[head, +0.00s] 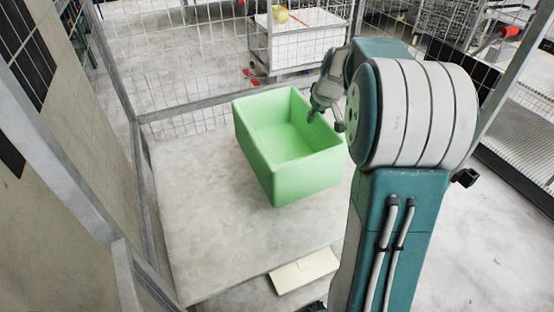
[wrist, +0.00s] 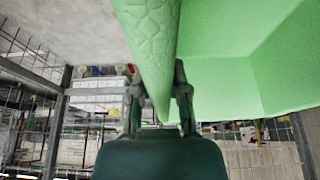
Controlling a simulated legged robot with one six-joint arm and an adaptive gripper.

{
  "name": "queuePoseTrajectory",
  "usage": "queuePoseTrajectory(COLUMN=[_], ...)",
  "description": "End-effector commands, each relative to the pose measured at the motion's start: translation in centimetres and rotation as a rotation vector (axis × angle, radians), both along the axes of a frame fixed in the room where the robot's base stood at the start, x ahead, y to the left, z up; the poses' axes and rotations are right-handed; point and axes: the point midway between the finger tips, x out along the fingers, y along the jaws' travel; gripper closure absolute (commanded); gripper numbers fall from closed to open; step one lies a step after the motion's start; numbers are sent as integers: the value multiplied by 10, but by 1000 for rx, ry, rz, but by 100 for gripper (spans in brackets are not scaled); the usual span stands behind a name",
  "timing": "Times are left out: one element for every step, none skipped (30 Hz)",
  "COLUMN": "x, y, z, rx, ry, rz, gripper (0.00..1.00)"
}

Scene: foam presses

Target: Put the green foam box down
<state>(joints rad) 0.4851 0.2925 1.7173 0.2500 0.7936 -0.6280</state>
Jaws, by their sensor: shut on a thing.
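The green foam box (head: 300,180) is an open, empty-looking box in the middle of the head view, over a pale grey platform (head: 195,235). My gripper (head: 325,118) is at the box's right wall, near its rim. In the wrist view, my gripper's fingers (wrist: 160,100) stand on either side of the green foam box's wall (wrist: 150,45), shut on it. I cannot tell whether the box's bottom touches the platform.
A wire-mesh fence (head: 190,122) runs behind the platform, with a post and wall at left. A white cart (head: 300,42) stands beyond the fence. A pale flat plate (head: 304,270) lies at the platform's front edge. The platform is bare left of and in front of the box.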

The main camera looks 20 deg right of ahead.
Motion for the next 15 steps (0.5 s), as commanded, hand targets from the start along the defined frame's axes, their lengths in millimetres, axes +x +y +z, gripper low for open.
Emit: queuePoseTrajectory(x=[0,-1,-2,-2,-3,-4,-5,-5,-6,-7,-7,-8,-9,-10,-11], y=[5,9,17,23,29,39,45,52,60,66,73,81,88,93,99], z=[-2,-3,-7,-9,-12,-16,-19,-22,-26,-28,-31,-35,-38,-41,-49], rx=[1,0,0,0,0,0,0,0,-1,-1,-1,0,0,0,0], ry=[1,0,2,2,1,2,2,2,2,2,2,2,3,2,5], rz=[1,2,4,5,4,7,5,6,6,7,7,6,6,6,5], gripper=[100,100,100,100,100,100,100,100,100,100,100,100,100,100,100])
